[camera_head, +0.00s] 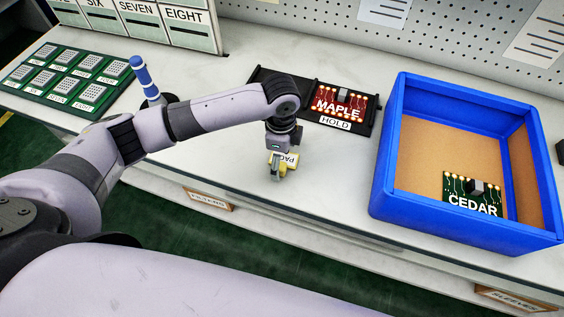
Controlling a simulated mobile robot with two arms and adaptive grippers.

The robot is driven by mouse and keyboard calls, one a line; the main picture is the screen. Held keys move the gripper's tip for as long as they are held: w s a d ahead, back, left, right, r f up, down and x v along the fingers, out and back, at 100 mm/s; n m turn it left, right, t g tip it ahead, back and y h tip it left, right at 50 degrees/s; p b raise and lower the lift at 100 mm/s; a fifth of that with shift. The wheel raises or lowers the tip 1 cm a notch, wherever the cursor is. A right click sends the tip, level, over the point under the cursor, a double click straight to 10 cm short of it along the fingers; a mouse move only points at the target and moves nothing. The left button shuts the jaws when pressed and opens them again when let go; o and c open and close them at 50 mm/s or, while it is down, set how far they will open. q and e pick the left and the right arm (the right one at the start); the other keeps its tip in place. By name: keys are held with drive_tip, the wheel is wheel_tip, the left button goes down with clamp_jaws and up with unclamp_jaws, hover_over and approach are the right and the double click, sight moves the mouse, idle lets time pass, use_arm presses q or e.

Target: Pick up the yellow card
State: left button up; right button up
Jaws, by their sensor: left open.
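A small yellow card (289,166) lies on the white bench near its front edge. A white label on it shows part of a word, rotated in the picture. My left gripper (277,174) points down right at the card, with its fingers open and overlapping it in the picture. The gripper hides part of the card. I cannot tell whether the fingers touch it. My right gripper is not in view.
Behind the gripper is a black holder with a red MAPLE board (341,103) marked HOLD. A blue bin (450,225) with a green CEDAR board (473,196) stands right. A green tray (40,97) and a blue-white striped post (146,78) are left.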

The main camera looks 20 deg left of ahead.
use_arm(q)
drive_tip(key=shift+s, duration=0.1)
drive_tip(key=c, duration=1.7)
